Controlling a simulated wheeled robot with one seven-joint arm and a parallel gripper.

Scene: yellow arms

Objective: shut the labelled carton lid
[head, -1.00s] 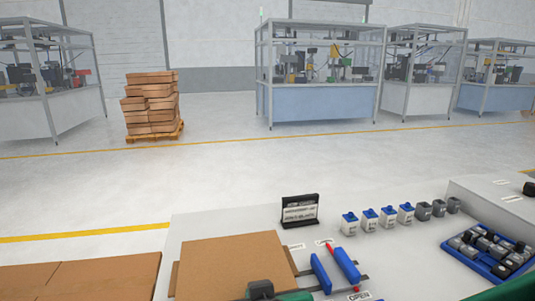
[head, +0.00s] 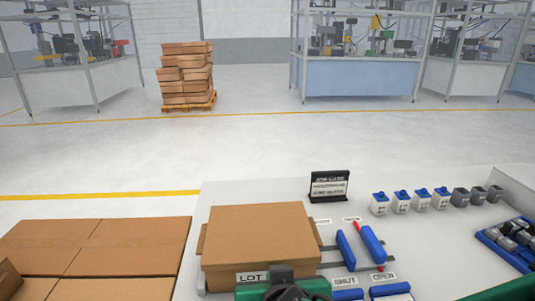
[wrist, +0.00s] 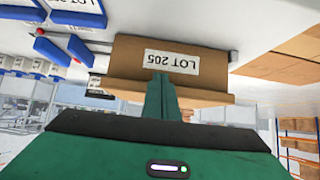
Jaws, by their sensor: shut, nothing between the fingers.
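The labelled carton (head: 225,272) stands on the light worktable in the head view, with a "LOT" label on its front face. Its brown lid (head: 262,228) lies across the top, and small side flaps stick out left and right below it. I cannot tell whether the lid is fully down. My gripper (head: 281,272) is at the carton's front edge, over part of the label side. In the wrist view the picture is upside down: the shut, empty fingers (wrist: 161,88) stand in front of the carton (wrist: 130,55), whose label reads "LOT 205". Contact cannot be told.
Blue slider blocks (head: 372,243) with a red part sit right of the carton, near "SHUT" and "OPEN" labels. A black sign (head: 329,186) and small bottles (head: 401,202) stand behind. A blue tray (head: 508,241) is at right. More cartons (head: 95,250) lie left.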

